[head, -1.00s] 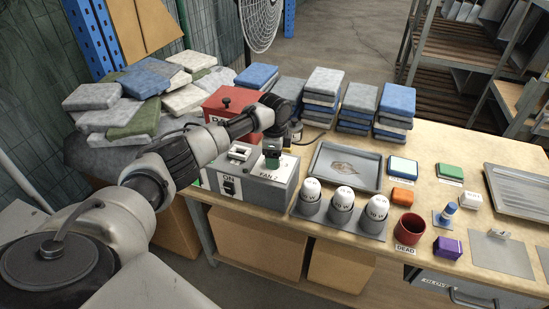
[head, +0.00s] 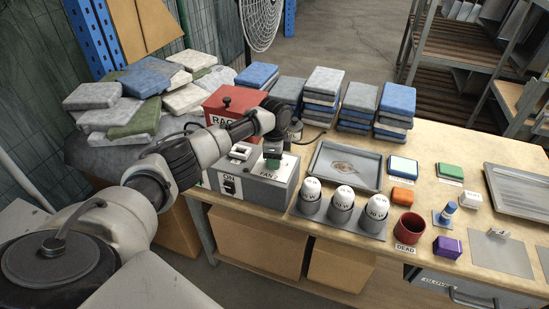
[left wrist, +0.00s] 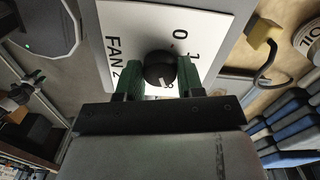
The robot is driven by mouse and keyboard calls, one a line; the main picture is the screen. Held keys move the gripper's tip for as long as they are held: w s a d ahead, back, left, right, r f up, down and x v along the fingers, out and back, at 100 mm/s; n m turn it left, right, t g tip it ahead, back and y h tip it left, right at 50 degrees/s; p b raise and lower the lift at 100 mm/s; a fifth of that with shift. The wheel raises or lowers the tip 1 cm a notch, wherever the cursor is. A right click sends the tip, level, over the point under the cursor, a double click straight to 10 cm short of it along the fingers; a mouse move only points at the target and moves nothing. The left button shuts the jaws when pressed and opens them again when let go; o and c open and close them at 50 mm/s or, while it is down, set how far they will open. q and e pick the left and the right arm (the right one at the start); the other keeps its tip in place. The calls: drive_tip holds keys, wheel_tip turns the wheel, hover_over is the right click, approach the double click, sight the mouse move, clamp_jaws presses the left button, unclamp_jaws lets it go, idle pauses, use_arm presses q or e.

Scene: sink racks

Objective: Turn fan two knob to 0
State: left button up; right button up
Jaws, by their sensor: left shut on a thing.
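The grey control box (head: 254,187) stands at the near left of the table, with an ON switch (head: 229,186) on its front and a FAN label on top. My left gripper (head: 272,161) points down onto its top; the knob is hidden there. In the left wrist view, the round black fan two knob (left wrist: 159,68) sits on the white FAN 2 plate (left wrist: 135,27) marked 0 and 1. My left gripper's green fingers (left wrist: 159,80) are shut on the knob from both sides. I cannot tell which number the knob points to. My right gripper is out of view.
A red box (head: 226,103) stands right behind the control box. Several white-topped canisters (head: 345,196) stand to its right, beside a grey tray (head: 318,176). Stacked blue and grey cloths (head: 322,92) line the back. The fan (head: 262,22) is behind the table.

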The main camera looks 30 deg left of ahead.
use_arm(q)
drive_tip(key=shift+r+n+p, duration=0.2)
drive_tip(key=shift+n+p, duration=0.7)
drive_tip(key=shift+p, duration=0.1)
drive_tip(key=n+p, duration=0.2)
drive_tip(key=n, duration=0.1)
drive_tip(key=shift+n+p, duration=0.3)
drive_tip(key=n+p, duration=0.2)
drive_tip(key=n, duration=0.1)
drive_tip(key=shift+n, duration=0.3)
drive_tip(key=n+p, duration=0.1)
drive_tip(key=n, duration=0.2)
drive_tip(key=shift+n+p, duration=0.3)
drive_tip(key=shift+p, duration=0.05)
drive_tip(key=n+p, duration=0.1)
drive_tip(key=n, duration=0.2)
drive_tip(key=shift+n, duration=0.3)
drive_tip(key=n+p, duration=0.1)
drive_tip(key=n, duration=0.2)
drive_tip(key=shift+n, duration=0.4)
drive_tip(key=n, duration=0.3)
drive_tip(key=shift+w+p, duration=0.1)
drive_tip(key=shift+p, duration=0.25)
drive_tip(key=shift+a+n, duration=0.1)
drive_tip(key=shift+n, duration=1.8)
